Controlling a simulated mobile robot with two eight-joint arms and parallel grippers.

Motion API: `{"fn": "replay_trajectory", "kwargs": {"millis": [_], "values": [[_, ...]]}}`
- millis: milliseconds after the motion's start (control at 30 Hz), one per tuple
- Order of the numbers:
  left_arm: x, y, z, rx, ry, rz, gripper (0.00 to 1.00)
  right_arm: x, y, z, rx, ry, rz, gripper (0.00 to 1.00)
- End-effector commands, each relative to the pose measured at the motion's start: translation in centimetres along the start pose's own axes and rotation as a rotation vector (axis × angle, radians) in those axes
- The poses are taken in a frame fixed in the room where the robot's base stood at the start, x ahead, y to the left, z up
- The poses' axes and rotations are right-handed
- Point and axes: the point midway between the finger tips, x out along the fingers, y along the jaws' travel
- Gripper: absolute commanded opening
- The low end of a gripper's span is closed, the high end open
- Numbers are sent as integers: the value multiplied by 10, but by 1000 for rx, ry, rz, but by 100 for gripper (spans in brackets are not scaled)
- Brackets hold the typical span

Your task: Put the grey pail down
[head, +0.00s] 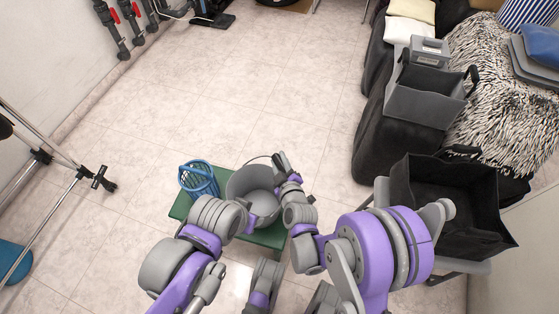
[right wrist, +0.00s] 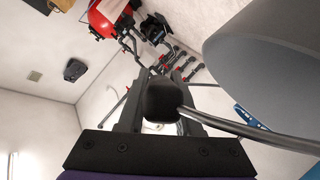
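The grey pail (head: 250,182) is over the green stool (head: 270,238) in the head view, beside a blue basket (head: 199,180). Whether its base touches the stool is hidden by my arms. My right gripper (head: 279,161) is at the pail's right side. In the right wrist view the fingers (right wrist: 163,95) are around the dark grip of its wire handle, and the pail's grey wall (right wrist: 268,75) fills the upper right. My left arm reaches in at the pail's lower left; its fingers are hidden.
A grey bin (head: 425,98) sits on dark seating at the right, with a black open box (head: 455,200) nearer. A metal stand (head: 45,165) is at the left, and pipes (head: 115,30) run along the wall. The tiled floor beyond the stool is clear.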

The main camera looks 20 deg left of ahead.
Motion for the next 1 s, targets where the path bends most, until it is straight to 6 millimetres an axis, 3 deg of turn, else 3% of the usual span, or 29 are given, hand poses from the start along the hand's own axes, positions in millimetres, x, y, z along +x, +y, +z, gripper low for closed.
{"fn": "replay_trajectory", "kwargs": {"millis": [33,133,533,667,1000], "values": [[0,0,0,0,0,0,50,0,0,0,0,0,0,43],[0,0,0,0,0,0,50,0,0,0,0,0,0,61],[-4,0,-1,0,1,0,50,-3,2,-3,-1,0,0,62],[-2,0,0,0,1,0,50,-24,2,-2,0,0,0,62],[3,0,1,0,-1,0,50,-96,1,-1,-1,-1,0,62]]}}
